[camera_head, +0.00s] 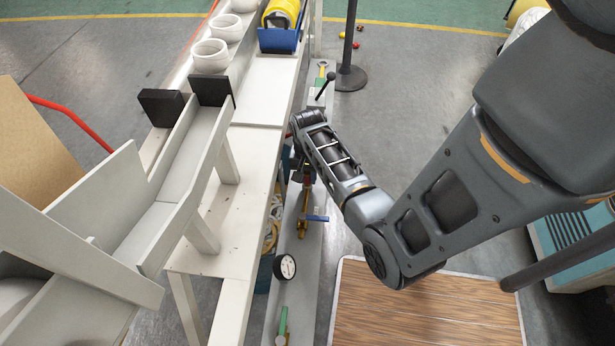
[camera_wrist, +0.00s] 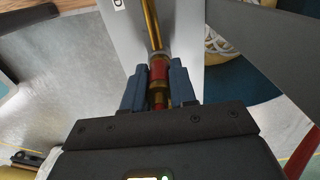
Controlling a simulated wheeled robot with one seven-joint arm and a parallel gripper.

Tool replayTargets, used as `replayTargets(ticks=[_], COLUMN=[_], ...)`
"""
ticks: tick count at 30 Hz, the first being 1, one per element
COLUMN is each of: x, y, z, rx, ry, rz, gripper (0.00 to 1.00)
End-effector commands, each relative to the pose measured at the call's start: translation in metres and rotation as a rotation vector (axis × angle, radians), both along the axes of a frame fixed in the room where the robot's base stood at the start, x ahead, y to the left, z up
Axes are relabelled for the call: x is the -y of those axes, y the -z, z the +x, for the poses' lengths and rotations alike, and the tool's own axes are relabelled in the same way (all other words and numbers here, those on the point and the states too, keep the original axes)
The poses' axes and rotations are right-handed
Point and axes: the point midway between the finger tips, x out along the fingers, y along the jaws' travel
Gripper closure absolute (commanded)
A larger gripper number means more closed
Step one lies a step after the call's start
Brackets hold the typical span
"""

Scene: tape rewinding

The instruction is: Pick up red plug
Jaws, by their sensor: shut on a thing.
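The red plug (camera_wrist: 159,72) shows in the wrist view between the two blue fingers of my gripper (camera_wrist: 159,86). A brass-coloured rod or pipe (camera_wrist: 151,25) lies in line with it, just beyond the fingertips. My gripper is shut on the red plug. I cannot tell whether the plug and the brass part are joined. In the head view my arm reaches down beside the white bench, and the brass fitting (camera_head: 303,200) shows just below it. My fingers are mostly hidden there by the arm.
A white bench (camera_head: 235,185) with a chute (camera_head: 180,160) and white bowls (camera_head: 210,55) stands left of my arm. A blue-handled valve (camera_head: 317,218) and a gauge (camera_head: 285,266) sit close below the gripper. A black post (camera_head: 350,75) stands behind. A wooden platform (camera_head: 425,310) lies at lower right.

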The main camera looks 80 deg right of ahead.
Motion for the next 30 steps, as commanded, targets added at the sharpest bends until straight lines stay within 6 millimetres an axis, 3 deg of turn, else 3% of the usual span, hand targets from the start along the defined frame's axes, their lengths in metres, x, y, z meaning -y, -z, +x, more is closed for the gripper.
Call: replayTargets(ticks=[6,20,25,29,30], x=[0.000,0.000,0.000,0.001,0.009], y=[0.000,-0.004,-0.020,-0.045,-0.047], z=[0.000,0.000,0.001,0.001,-0.007], rx=[0.000,0.000,0.001,0.002,0.001], ry=[0.000,0.000,-0.001,-0.001,0.005], rz=[0.000,-0.001,-0.002,-0.004,-0.004], gripper=[0.99,1.00,1.00,1.00,1.00])
